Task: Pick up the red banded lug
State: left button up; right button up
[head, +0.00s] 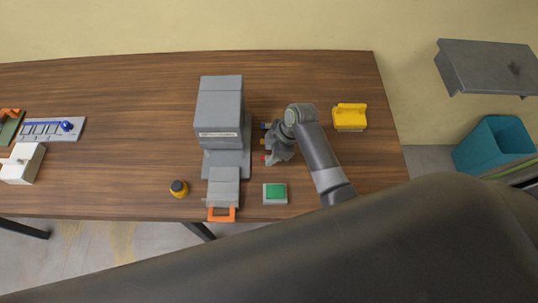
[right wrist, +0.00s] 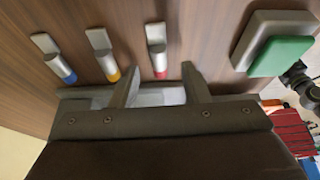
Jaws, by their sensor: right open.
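The red banded lug is a grey metal piece with a red band (right wrist: 160,74). In the right wrist view it lies in the gap between the fingertips of my right gripper (right wrist: 160,72), which is open. The red band also shows in the head view (head: 264,157), at the left edge of my right gripper (head: 269,154). I cannot tell whether either finger touches the lug. A yellow banded lug (right wrist: 112,74) and a blue banded lug (right wrist: 68,75) lie in the same row, left of the red one in the wrist view. My left gripper is not in view.
A grey machine (head: 219,108) with an orange handle (head: 221,214) stands left of the lugs. A green button on a grey base (head: 275,192) is close to my right gripper.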

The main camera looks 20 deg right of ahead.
jog(key=shift+w+a+f, duration=0.1)
jog(key=shift+a+f, duration=0.25)
jog(key=shift+f, duration=0.3)
grip_shut()
jog(key=shift+r, duration=0.1)
